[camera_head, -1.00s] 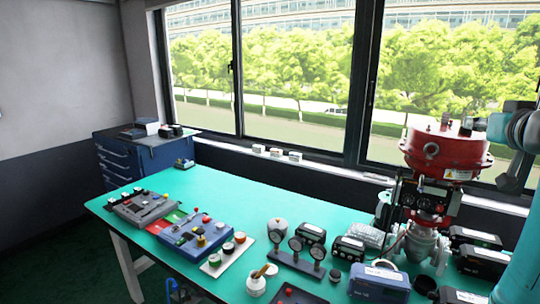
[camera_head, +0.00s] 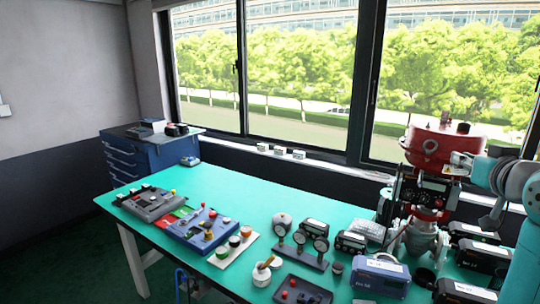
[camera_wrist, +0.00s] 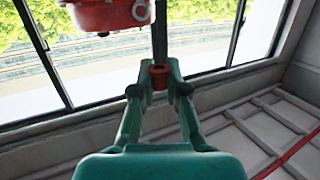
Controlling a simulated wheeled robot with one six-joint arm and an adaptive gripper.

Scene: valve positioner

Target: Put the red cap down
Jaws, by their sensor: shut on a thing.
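My gripper (camera_wrist: 159,82) is shut on the red cap (camera_wrist: 159,77), which sits between the fingertips in the wrist view. The cap is small and dark red, and the fingers hide its sides. It is held up in the air, with the window behind it. In the head view my arm is at the right edge, beside the red valve actuator (camera_head: 435,145); I cannot make out the cap there. The red actuator body also shows at the top of the wrist view (camera_wrist: 108,14).
The green table (camera_head: 250,200) carries control boxes (camera_head: 200,230), a gauge stand (camera_head: 300,255), a dark tray with red pieces (camera_head: 303,290) and several positioner boxes (camera_head: 380,275). The back left of the table is clear. A blue drawer cabinet (camera_head: 150,155) stands behind it.

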